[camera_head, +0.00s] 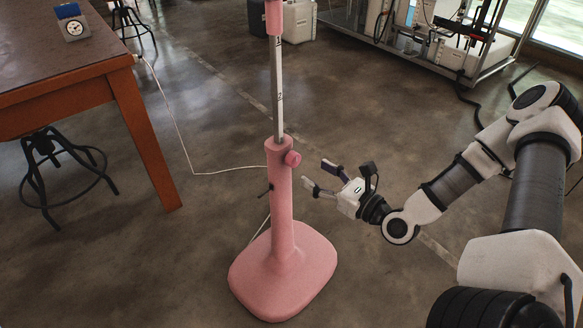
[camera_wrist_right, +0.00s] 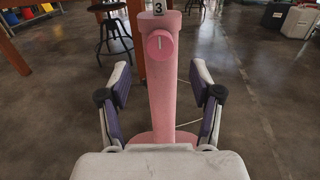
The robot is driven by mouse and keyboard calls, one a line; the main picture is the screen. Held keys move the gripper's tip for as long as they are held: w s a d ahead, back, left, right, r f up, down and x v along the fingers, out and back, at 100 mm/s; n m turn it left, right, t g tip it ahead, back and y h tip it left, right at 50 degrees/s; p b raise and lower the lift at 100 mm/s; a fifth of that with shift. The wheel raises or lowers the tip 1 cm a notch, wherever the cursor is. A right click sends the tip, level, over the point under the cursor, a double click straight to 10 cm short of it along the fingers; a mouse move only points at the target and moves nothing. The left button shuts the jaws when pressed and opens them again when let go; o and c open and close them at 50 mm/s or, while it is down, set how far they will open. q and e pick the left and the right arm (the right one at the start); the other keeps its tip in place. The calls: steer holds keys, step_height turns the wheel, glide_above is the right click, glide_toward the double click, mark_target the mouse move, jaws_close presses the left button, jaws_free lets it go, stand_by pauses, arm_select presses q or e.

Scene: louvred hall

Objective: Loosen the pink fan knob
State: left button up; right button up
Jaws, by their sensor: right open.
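The pink fan stand (camera_head: 281,195) stands upright on the floor on its wide pink base (camera_head: 283,270). A round pink knob (camera_head: 292,158) sticks out from the right side of its sleeve, just below the grey numbered pole (camera_head: 278,90). My right gripper (camera_head: 316,177) is open and empty, a short way right of the stand and a little below the knob. In the right wrist view the knob (camera_wrist_right: 160,44) faces me with a pale upright line on it, beyond and above the open fingers. The fingers touch nothing. My left gripper is not in view.
A wooden table (camera_head: 65,65) with a small blue-framed dial (camera_head: 71,22) stands at the left, with a dark stool (camera_head: 62,170) below it. A white cord (camera_head: 180,135) runs from the table towards the stand. A wheeled equipment rack (camera_head: 430,45) stands at the back right. Floor around the stand is mostly clear.

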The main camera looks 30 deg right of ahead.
mark_target(297, 161)
steer(key=b+x, duration=0.1)
steer(key=x, duration=0.1)
steer(key=b+x, duration=0.3)
steer(key=x, duration=0.1)
steer(key=shift+w+f+b, duration=0.1)
steer(key=shift+f+b, duration=0.2)
steer(key=shift+b, duration=0.05)
steer(key=shift+r+p, duration=0.2)
steer(key=shift+p, duration=0.1)
steer(key=shift+w+a+b, duration=0.1)
steer(key=shift+w+b, duration=0.2)
steer(key=shift+b, duration=0.2)
steer(key=shift+r, duration=0.1)
jaws_close()
